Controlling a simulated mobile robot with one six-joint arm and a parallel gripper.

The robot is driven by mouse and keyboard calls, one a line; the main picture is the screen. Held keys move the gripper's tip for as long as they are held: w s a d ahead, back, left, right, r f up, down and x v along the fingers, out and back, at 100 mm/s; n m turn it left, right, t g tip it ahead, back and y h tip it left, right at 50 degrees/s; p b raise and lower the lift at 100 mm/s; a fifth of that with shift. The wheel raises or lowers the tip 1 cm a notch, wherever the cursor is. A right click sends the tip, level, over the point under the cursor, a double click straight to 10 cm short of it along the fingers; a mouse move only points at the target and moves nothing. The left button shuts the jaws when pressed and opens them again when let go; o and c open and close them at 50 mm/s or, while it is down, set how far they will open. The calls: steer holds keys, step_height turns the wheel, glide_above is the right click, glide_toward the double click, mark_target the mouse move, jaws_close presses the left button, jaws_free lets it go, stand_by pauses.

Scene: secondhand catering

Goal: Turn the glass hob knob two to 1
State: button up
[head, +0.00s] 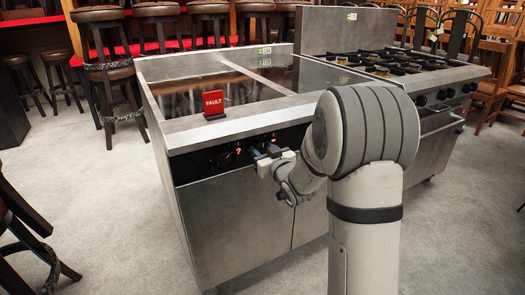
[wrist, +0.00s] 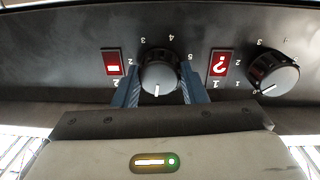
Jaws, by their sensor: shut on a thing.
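The hob knob (wrist: 160,72), a round black dial with a grey face, is in the middle of the wrist view, which shows the panel upside down. A digit 2 is printed beside the red display (wrist: 112,63) on its left, which shows a dash. My gripper (wrist: 158,92) has one blue finger on each side of the knob and is shut on it. The knob's white pointer line points down in the picture; the printed 2, 3, 4 and 5 are visible around it, and 1 is not. In the head view my gripper (head: 263,154) is at the hob's front panel.
A second knob (wrist: 273,74) is to the right, beside a red display (wrist: 220,64) with a question mark. In the head view a red FAULT sign (head: 214,104) stands on the glass hob (head: 180,93). A gas range (head: 400,65) adjoins at the right. Open floor lies in front.

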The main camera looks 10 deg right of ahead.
steer(key=m, duration=0.4)
steer(key=shift+p, duration=0.4)
steer(key=shift+m+p, duration=0.55)
steer(key=shift+m, duration=1.25)
steer(key=shift+g, duration=0.3)
steer(key=o, duration=1)
steer(key=shift+c, duration=0.2)
steer(key=shift+s, duration=0.1)
steer(key=p+v, duration=0.1)
steer(key=v, duration=0.6)
steer(key=shift+s+d, duration=0.2)
steer(key=shift+s, duration=0.1)
